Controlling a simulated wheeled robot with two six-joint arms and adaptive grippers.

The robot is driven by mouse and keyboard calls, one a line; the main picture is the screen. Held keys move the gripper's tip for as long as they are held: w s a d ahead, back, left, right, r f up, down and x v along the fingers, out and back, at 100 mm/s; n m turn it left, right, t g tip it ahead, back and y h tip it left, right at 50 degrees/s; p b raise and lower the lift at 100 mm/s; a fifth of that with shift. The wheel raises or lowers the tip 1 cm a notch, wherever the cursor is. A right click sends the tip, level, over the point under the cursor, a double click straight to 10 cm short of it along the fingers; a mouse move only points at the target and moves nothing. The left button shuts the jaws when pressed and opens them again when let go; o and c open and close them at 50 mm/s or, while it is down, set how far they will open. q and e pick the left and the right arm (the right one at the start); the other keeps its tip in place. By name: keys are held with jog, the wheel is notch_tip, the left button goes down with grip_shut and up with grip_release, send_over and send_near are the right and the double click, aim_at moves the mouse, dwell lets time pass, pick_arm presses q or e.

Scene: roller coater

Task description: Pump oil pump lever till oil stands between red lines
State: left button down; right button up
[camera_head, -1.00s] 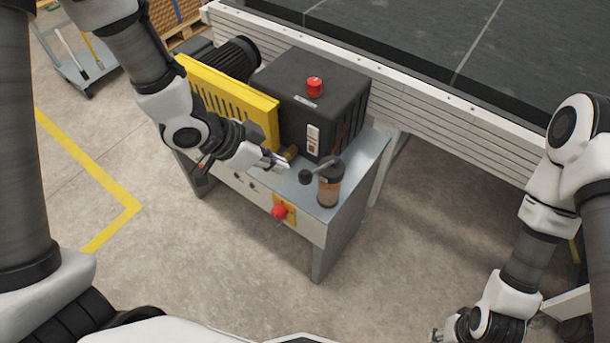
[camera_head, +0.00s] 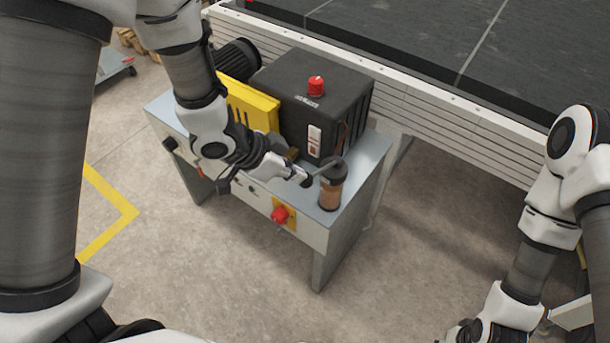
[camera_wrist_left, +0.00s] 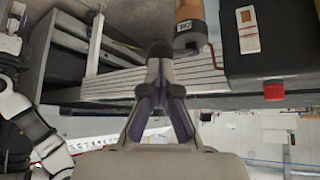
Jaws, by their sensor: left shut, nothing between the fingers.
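The oil reservoir (camera_head: 331,190) is a small clear cylinder with brown oil and a dark cap, upright on the grey machine table's front right corner. The red lines are too small to make out. The pump lever (camera_head: 327,167) comes off its cap and ends in a dark round knob (camera_head: 306,181). My left gripper (camera_head: 299,175) is shut and empty, its tips at the knob; I cannot tell if they touch. In the left wrist view the closed fingers (camera_wrist_left: 159,75) point at the knob (camera_wrist_left: 158,48), beside the reservoir (camera_wrist_left: 189,12). My right gripper (camera_head: 462,334) is partly cut off at the bottom.
Behind the lever stand a black box (camera_head: 325,95) with a red button (camera_head: 316,85), and a yellow guard (camera_head: 252,105). A red knob on a yellow plate (camera_head: 282,214) is on the table's front. The coater's metal side rail (camera_head: 450,140) runs behind. Floor in front is clear.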

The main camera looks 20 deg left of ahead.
pick_arm(q)
jog(key=f+b, duration=0.1)
jog(key=f, duration=0.2)
jog(key=f+b, duration=0.1)
jog(key=shift+w+d+f+b, duration=0.25)
jog(key=shift+w+b, duration=0.1)
jog(key=shift+w, duration=0.05)
jog(key=shift+w+f, duration=0.1)
jog(key=s+a, duration=0.1)
jog(key=s+a+r, duration=0.1)
jog(key=shift+s+a+r, duration=0.2)
jog(key=shift+s+a, duration=0.05)
jog(key=shift+a, duration=0.1)
jog(key=v, duration=0.7)
jog(key=shift+r, duration=0.2)
